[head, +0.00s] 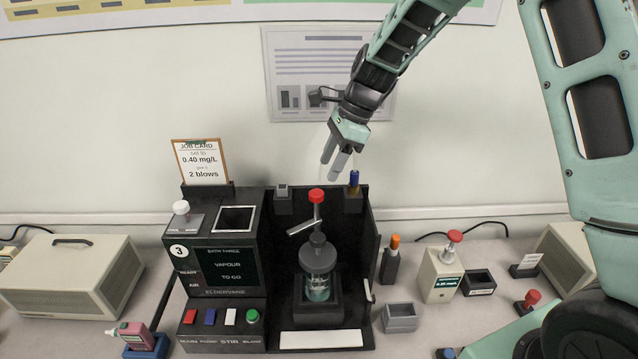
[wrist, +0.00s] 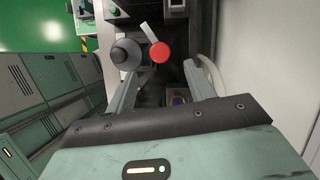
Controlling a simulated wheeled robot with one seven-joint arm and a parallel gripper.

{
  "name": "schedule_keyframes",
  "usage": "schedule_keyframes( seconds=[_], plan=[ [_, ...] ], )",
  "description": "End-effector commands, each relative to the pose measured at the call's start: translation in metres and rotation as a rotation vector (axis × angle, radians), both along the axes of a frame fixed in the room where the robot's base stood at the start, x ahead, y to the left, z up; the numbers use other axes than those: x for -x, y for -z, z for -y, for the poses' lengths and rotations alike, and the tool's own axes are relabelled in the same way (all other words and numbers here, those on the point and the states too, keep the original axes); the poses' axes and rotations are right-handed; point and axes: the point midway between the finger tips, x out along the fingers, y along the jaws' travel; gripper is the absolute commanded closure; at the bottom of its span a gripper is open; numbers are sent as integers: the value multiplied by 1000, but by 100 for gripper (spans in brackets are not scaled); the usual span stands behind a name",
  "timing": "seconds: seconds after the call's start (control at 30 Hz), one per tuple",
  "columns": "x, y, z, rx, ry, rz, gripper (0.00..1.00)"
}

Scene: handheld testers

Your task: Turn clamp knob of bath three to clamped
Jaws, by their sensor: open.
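Bath three (head: 235,250) is a dark unit marked 3, with a screen reading "Vapour to go". In its right bay stands a clear vessel with a dark cap (head: 317,262). A red knob (head: 317,196) stands on a post above the vessel, with a tilted grey bar below it; it looks like the clamp knob, but no label on it is readable. My gripper (head: 335,172) is open and empty, above and slightly right of the red knob. In the wrist view the red knob (wrist: 160,52) shows between the fingers, beside the dark vessel cap (wrist: 126,53); no contact shows.
A blue-topped item (head: 354,182) stands at the bay's back right. The bay's side walls flank the vessel. A job card (head: 202,160) stands on the unit. Right are an orange-capped item (head: 392,260), a grey open box (head: 401,317) and a red-knobbed meter (head: 440,275).

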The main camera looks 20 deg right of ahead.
Motion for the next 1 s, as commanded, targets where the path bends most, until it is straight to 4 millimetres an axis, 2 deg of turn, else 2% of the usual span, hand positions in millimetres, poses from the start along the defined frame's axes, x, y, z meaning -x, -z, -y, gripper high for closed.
schedule_keyframes(
  seconds=[0.2, 0.4, 0.8, 0.87, 1.0],
  plan=[
    [-1, 39, -17, 0, -2, -4, 46],
    [-3, 61, -26, 1, -1, -1, 46],
    [-4, 68, -28, 0, -1, 2, 46],
    [-4, 68, -28, 0, -1, 2, 60],
    [-4, 68, -28, 0, -1, 2, 99]
  ],
)
